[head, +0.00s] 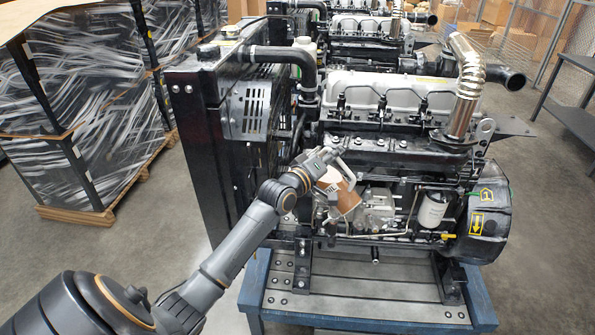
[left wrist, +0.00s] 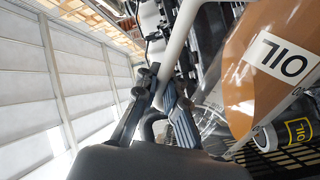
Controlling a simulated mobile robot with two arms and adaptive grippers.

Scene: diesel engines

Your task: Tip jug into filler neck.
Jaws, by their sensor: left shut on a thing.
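A brown jug (head: 344,196) with a white OIL label is in front of the engine's near side, left of its middle. It looks tilted in the head view. In the left wrist view the jug (left wrist: 262,85) fills the upper right. My left gripper (head: 322,162) is shut on the jug's pale handle (left wrist: 182,38); its fingers (left wrist: 162,98) close around it. A small cylinder with a yellow and black OIL label (left wrist: 298,133) shows below the jug in the left wrist view; I cannot tell whether it is the filler neck. My right gripper is not in view.
The engine (head: 400,150) stands on a blue-framed stand (head: 350,300), with a black radiator (head: 200,140) at its left and a shiny exhaust pipe (head: 466,90) at its right. Wrapped crates (head: 80,110) stand at the left.

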